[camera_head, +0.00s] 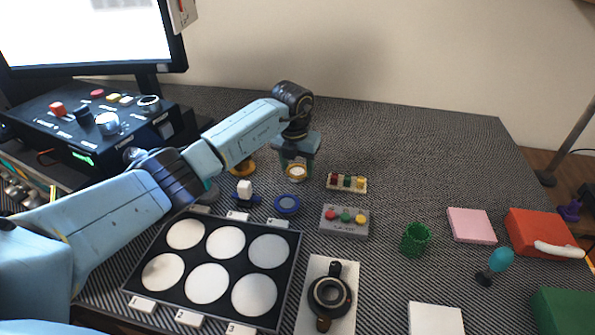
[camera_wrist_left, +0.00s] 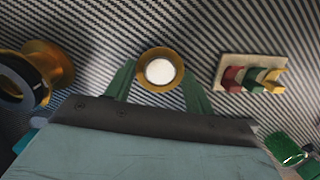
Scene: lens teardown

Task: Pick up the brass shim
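The brass shim (camera_head: 296,173) appears to be the gold ring with a bright white middle, lying on the striped mat below my left gripper. In the left wrist view the brass shim (camera_wrist_left: 143,60) sits just ahead of and between the two green fingertips. I cannot tell whether the fingers touch the ring. My right gripper is not in view.
A gold cylindrical part (camera_wrist_left: 48,62) lies left of the shim, and a block with coloured pegs (camera_head: 346,183) lies right. A blue ring (camera_head: 287,204), a button box (camera_head: 344,220) and a tray with round white wells (camera_head: 292,262) are nearer. The mat's back right is clear.

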